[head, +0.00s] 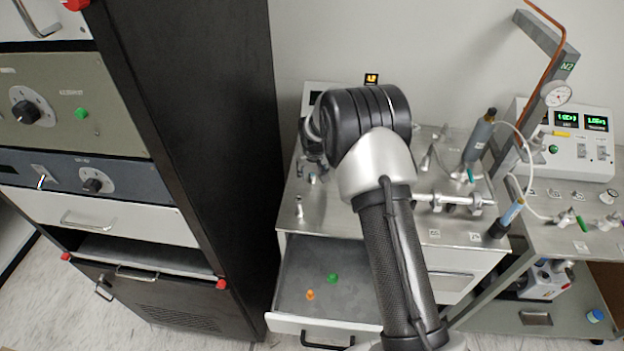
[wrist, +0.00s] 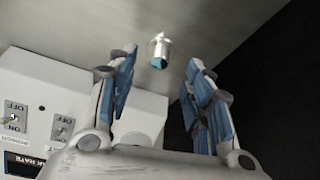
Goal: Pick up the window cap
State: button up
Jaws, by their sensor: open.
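A small silver piece with a blue-teal face (wrist: 159,50), the likely window cap, is on the grey metal surface in the wrist view. My gripper (wrist: 160,68) is open, with blue-padded fingers on either side of the line to this piece. The piece shows beyond the fingertips, and nothing is held. In the head view my gripper (head: 313,150) is over the back left of the steel bench top, partly hidden by my arm. A small upright silver fitting (head: 299,207) stands near the bench's left edge; I cannot tell if it is the same piece.
A tall black cabinet (head: 205,130) stands left of the bench. An open drawer (head: 290,285) below holds a green piece (head: 333,278) and an orange piece (head: 310,295). A white switch box (wrist: 85,110) is close to the fingers. Metal fittings (head: 450,200) crowd the bench's right.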

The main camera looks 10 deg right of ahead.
aim_at(312, 175)
jog(key=x, duration=0.3)
jog(key=shift+f, duration=0.15)
jog(key=shift+c, duration=0.2)
jog(key=shift+s, duration=0.1)
grip_shut()
